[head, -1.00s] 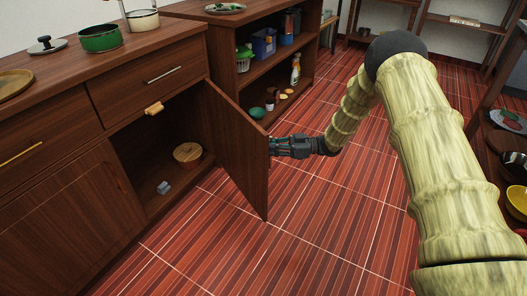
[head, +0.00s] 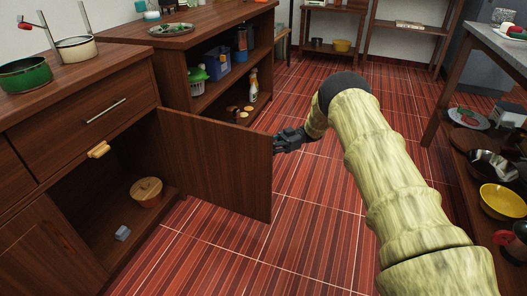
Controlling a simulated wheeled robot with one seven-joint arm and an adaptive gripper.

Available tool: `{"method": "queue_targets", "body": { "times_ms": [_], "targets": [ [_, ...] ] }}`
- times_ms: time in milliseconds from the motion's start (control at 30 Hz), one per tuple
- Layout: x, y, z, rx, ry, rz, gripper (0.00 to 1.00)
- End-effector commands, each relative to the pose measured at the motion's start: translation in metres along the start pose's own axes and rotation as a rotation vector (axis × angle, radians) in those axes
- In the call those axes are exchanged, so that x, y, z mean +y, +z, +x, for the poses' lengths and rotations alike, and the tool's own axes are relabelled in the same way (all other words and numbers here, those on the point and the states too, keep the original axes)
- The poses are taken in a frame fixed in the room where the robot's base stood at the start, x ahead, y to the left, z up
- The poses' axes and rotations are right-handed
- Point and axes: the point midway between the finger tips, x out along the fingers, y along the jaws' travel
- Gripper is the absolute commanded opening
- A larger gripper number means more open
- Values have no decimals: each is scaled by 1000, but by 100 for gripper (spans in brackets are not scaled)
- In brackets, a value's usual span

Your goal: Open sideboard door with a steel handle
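The sideboard door (head: 215,165) stands open, hinged at the right side of its compartment, with its inner face toward me. Its outer face is hidden, and no steel handle shows on it. My gripper (head: 279,142) is at the door's free edge, near its upper part, partly behind it. I cannot tell whether the fingers touch the door or hold anything. The open compartment holds a round wooden lidded pot (head: 146,191) and a small grey block (head: 123,233).
The drawer (head: 90,115) above is shut and has a steel bar handle. An open shelf unit (head: 185,75) stands behind the door. A shelved table (head: 470,125) stands at right. The floor (head: 310,220) between is clear.

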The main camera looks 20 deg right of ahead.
Motion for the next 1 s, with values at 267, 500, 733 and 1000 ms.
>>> {"method": "queue_targets", "body": {
  "times_ms": [267,500,733,1000],
  "targets": [
    [-2,2,-5,0,-1,-1,0],
    [-3,1,-8,0,5,-3,11],
    [-6,0,-14,1,11,-3,31],
    [-6,0,-17,1,11,-4,31]
  ]
}}
